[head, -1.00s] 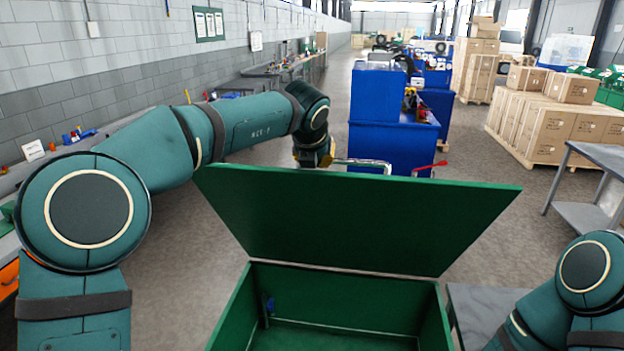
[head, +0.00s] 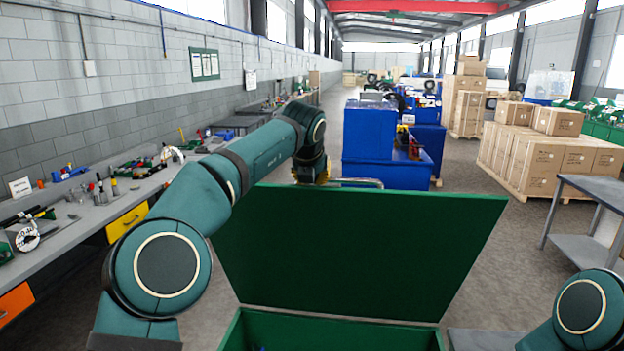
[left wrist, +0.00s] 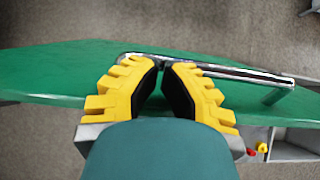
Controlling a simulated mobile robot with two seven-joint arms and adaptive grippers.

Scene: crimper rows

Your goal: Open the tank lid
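The green tank (head: 330,333) stands in front of me at the bottom of the head view. Its green lid (head: 360,255) is raised and tilted back from the tank's far edge, its underside facing me. My left gripper (head: 312,170) is behind the lid's upper edge, beside the chrome handle (head: 360,182). In the left wrist view, the yellow fingertips (left wrist: 160,68) nearly meet at the handle (left wrist: 235,72) on the green lid (left wrist: 60,70). The bar runs across the tips, and I cannot tell whether it is clasped. My right gripper is out of view; only part of that arm shows.
A workbench (head: 60,245) with tools and drawers runs along the left wall. Blue cabinets (head: 385,150) stand beyond the lid. A grey table (head: 585,190) and stacked cartons (head: 535,155) are at right. Floor is free between bench and tank.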

